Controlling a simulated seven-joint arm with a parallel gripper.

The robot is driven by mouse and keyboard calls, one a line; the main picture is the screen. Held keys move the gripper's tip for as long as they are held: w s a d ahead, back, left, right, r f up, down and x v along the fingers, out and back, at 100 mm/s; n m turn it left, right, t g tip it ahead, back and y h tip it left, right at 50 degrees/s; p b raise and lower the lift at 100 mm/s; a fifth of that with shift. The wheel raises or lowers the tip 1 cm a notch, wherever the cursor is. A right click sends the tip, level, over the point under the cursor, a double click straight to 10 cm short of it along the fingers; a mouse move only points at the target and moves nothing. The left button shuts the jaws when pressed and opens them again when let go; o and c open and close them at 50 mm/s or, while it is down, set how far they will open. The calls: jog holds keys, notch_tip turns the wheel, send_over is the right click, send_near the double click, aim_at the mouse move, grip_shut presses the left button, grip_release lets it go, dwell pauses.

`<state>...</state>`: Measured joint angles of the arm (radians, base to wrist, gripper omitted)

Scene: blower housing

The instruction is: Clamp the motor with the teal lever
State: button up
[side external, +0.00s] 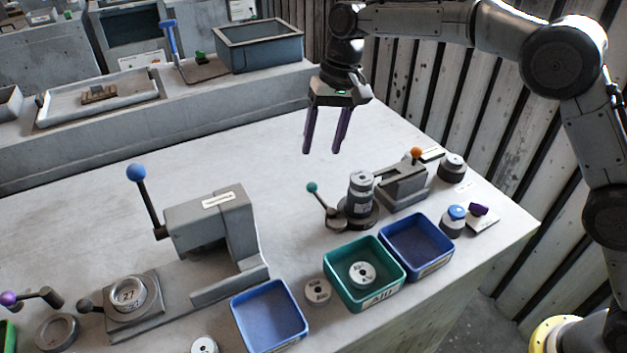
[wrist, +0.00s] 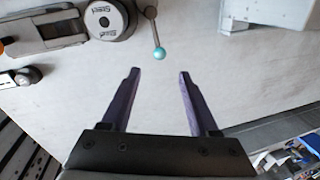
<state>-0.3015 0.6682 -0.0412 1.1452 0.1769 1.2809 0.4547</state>
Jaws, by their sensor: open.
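The teal lever (side external: 313,188) is a short rod with a teal ball end, standing tilted up to the left beside the motor. Its ball also shows in the wrist view (wrist: 159,54), just ahead of and between my fingertips. The motor (side external: 360,194) is a grey labelled cylinder upright in a round dark base; in the wrist view it is the round labelled top (wrist: 104,19). My gripper (side external: 321,150) is open and empty, with purple fingers pointing down. It hangs above the bench, behind the lever in the side view, and touches nothing.
A grey fixture with an orange-knobbed lever (side external: 415,153) stands right of the motor. A teal bin (side external: 341,289) and a blue bin (side external: 441,262) stand in front. A large grey press with a blue-knobbed lever (side external: 137,173) stands left. The bench behind the lever is clear.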

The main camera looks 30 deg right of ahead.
aim_at(313, 183)
jog(key=f, duration=0.3)
jog(key=a+f, duration=0.1)
jog(key=f, duration=0.2)
jog(key=a+f, duration=0.1)
jog(key=f, duration=0.3)
jog(key=shift+w, duration=0.2)
jog(key=shift+d, duration=0.1)
grip_shut()
jog(key=shift+r, duration=0.1)
dwell(0.8)
